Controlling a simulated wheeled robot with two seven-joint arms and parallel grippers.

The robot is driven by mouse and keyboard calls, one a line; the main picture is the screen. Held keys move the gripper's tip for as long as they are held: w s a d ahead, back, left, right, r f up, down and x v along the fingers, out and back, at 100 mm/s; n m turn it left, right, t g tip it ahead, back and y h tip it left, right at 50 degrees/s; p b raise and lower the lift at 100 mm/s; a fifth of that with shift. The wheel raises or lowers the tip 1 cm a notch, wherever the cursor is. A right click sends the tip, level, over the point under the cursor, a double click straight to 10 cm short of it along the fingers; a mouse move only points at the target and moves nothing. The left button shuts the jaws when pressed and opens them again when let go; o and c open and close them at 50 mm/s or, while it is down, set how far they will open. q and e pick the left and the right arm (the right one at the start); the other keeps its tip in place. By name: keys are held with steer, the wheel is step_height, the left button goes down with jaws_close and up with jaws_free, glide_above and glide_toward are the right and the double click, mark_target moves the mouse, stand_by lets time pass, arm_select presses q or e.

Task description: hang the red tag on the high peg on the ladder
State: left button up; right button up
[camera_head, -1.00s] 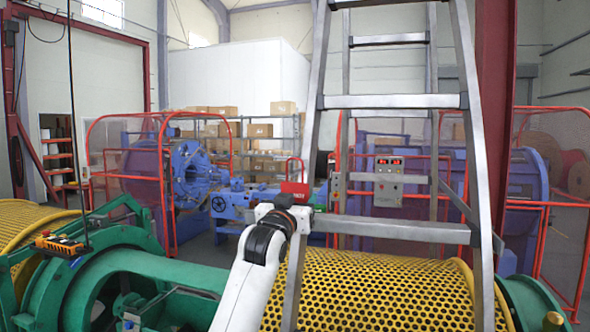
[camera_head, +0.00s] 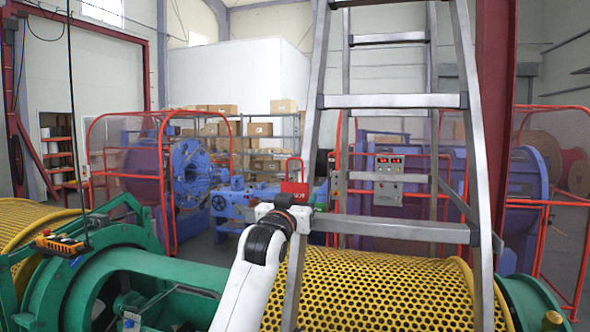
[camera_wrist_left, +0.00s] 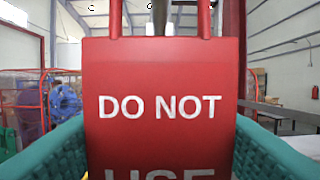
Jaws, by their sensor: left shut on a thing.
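The red tag (camera_head: 293,187) is upright in front of the ladder's left rail in the head view, with a thin red loop above it. In the left wrist view the tag (camera_wrist_left: 160,75) fills the middle, faces the camera and reads "DO NOT", with more lettering cut off below. My left gripper (camera_head: 297,199) is shut on the tag's lower part, its teal fingers at both sides in the wrist view. The grey metal ladder (camera_head: 395,101) stands at centre right. I cannot make out the high peg, nor whether the loop touches anything. My right gripper is out of view.
A yellow perforated guard (camera_head: 370,285) lies behind the ladder's foot, with green machine parts (camera_head: 150,265) at left. A grey control box (camera_head: 388,188) with red displays shows between the ladder rails. Red-framed fences (camera_head: 130,190) and blue machines stand farther back.

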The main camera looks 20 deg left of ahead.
arm_select(q)
steer(key=shift+f, duration=0.15)
steer(key=shift+w+f+b, duration=0.15)
steer(key=shift+f+b, duration=0.2)
steer(key=shift+f, duration=0.35)
stand_by(0.5)
steer(key=o, duration=1)
